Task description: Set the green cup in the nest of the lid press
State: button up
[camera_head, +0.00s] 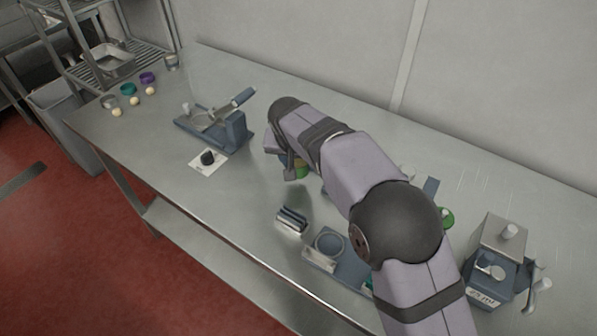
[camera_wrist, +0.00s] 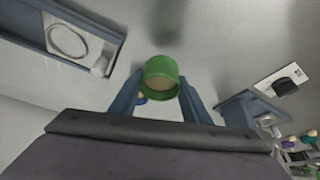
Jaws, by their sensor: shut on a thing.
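The green cup (camera_wrist: 160,68) is held between the two fingers of my gripper (camera_wrist: 160,92), its open mouth and tan inside facing the wrist camera. In the head view the cup (camera_head: 302,171) is partly hidden by my gripper (camera_head: 294,166) and arm, over the middle of the bench. The blue lever device that looks like the lid press (camera_head: 236,130) stands to the left of the cup, its lever slanting up. A round ring (camera_head: 203,120), seemingly its nest, sits on its base and looks empty. The press also shows at the right in the wrist view (camera_wrist: 241,106).
A plate with a black knob (camera_head: 207,158) lies before the press. A metal block (camera_head: 291,219) and a blue base with a ring (camera_head: 329,243) are nearer the front edge. Small lids and balls (camera_head: 128,89) lie far left.

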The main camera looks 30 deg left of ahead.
notch_tip(320, 180, up, 6)
jog(key=shift+f+b, duration=0.25)
jog(key=shift+b, duration=0.05)
jog(key=shift+d+r, duration=0.1)
jog(key=shift+r, duration=0.1)
jog(key=w+d+p, duration=0.2)
jog(key=d+p, duration=0.3)
jog(key=d, duration=0.2)
jog(key=w+d+p, duration=0.3)
jog(key=d+p, duration=0.2)
jog(key=d, duration=0.3)
jog(key=shift+w+f+p, duration=0.35)
jog(key=shift+f, duration=0.1)
jog(key=shift+f, duration=0.1)
jog(key=shift+f+b, duration=2.15)
jog(key=shift+f, duration=0.65)
jog(key=shift+s+d+f+b, duration=0.1)
jog(key=shift+f+b, duration=0.6)
jog(key=shift+b, duration=0.3)
jog(key=o, duration=1.3)
jog(key=shift+f, duration=0.1)
